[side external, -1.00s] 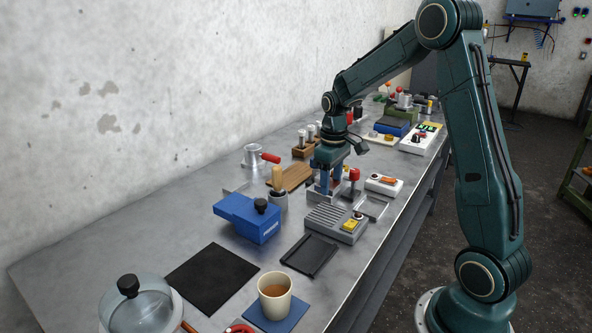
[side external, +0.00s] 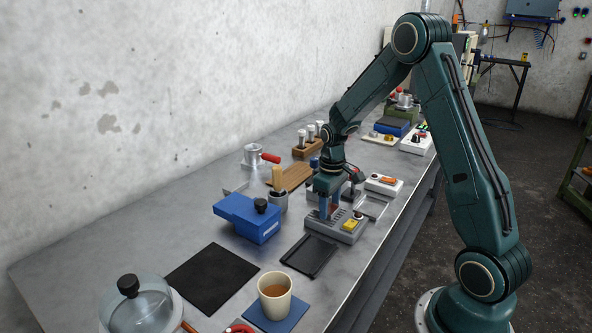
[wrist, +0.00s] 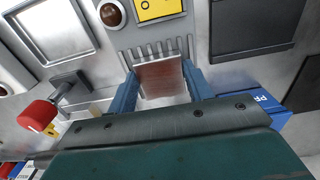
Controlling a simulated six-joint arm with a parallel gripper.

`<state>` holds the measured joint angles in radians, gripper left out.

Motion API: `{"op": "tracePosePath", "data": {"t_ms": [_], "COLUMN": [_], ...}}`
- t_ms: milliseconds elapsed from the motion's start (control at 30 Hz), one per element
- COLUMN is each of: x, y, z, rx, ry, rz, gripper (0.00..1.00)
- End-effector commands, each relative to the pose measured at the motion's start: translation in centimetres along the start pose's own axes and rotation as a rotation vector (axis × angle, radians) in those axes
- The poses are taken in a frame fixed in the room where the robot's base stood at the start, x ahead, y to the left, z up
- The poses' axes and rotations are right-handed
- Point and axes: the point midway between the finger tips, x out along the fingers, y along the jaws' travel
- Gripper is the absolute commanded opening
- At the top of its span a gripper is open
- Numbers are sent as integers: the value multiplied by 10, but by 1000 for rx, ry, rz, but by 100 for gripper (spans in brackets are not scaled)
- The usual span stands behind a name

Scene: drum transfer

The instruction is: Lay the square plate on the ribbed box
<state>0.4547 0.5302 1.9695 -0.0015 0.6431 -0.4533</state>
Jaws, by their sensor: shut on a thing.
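The ribbed box (side external: 350,233) is grey with slots, a yellow label and a knob, and sits on the bench in the side view. Its ribs (wrist: 135,52) also show in the wrist view. My gripper (side external: 328,212) is over the ribbed end of the box. Its blue fingers are shut on the square plate (wrist: 162,80), a reddish-brown metal piece. The plate is over the ribs and hides part of them. I cannot tell whether it touches the box. In the side view the plate is mostly hidden by the fingers.
A blue box with a black knob (side external: 243,217) stands left of the ribbed box. A black tray (side external: 307,255) lies in front. A white switch box (side external: 384,184) and a red-knobbed lever (wrist: 37,116) are close by. A cup (side external: 274,293) stands at the front.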

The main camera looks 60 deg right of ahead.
Motion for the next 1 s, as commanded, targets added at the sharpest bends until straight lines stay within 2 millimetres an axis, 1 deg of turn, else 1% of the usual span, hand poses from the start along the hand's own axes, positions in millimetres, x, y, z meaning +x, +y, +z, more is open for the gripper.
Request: {"op": "tracePosePath", "data": {"t_ms": [467, 500, 567, 600, 1000], "x": [4, 5, 5, 5, 2], "y": [0, 0, 0, 0, 0], "z": [-1, 0, 0, 0, 0], "rx": [0, 0, 0, 0, 0], "ry": [2, 1, 1, 1, 1], "rz": [1, 1, 1, 1, 1], "gripper": [14, 56, 68, 72, 72]}}
